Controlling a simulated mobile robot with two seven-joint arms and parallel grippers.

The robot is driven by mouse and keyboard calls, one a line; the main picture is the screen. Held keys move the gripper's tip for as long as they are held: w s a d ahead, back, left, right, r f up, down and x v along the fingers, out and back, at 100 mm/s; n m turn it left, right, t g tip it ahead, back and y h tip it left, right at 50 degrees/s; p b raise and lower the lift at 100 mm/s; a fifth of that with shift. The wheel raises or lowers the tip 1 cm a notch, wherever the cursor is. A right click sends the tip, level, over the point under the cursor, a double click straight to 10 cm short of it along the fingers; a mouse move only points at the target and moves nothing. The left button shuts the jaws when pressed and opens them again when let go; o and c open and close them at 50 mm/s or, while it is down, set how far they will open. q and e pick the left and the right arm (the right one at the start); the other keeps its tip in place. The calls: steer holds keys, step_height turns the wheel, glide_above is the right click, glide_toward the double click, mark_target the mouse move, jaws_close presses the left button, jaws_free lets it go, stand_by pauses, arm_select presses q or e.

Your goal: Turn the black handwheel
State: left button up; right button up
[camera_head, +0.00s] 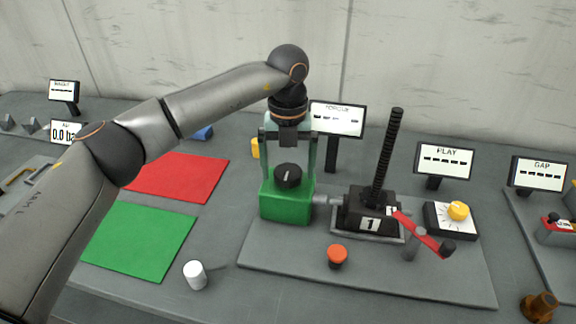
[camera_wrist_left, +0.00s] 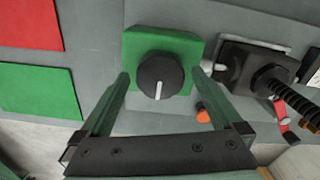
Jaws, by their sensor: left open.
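The black handwheel (camera_head: 288,176) is a round knob with a white pointer line, set on top of a green block. In the left wrist view the handwheel (camera_wrist_left: 160,77) lies between my finger ends, its pointer toward the bottom of the picture. My left gripper (camera_head: 290,172) points down over the green block (camera_head: 287,206), its fingers spread on either side of the handwheel. In the left wrist view the left gripper (camera_wrist_left: 161,74) is open, with a gap between each finger and the handwheel. My right gripper is not in view.
Right of the block stands a black screw jack (camera_head: 368,208) with a tall threaded spindle and a red crank (camera_head: 420,230). An orange button (camera_head: 337,254) and a white cylinder (camera_head: 195,275) are in front. A display (camera_head: 338,119) stands behind. Red and green mats lie left.

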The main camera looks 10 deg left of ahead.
arm_select(q)
steer(key=c, duration=1.3)
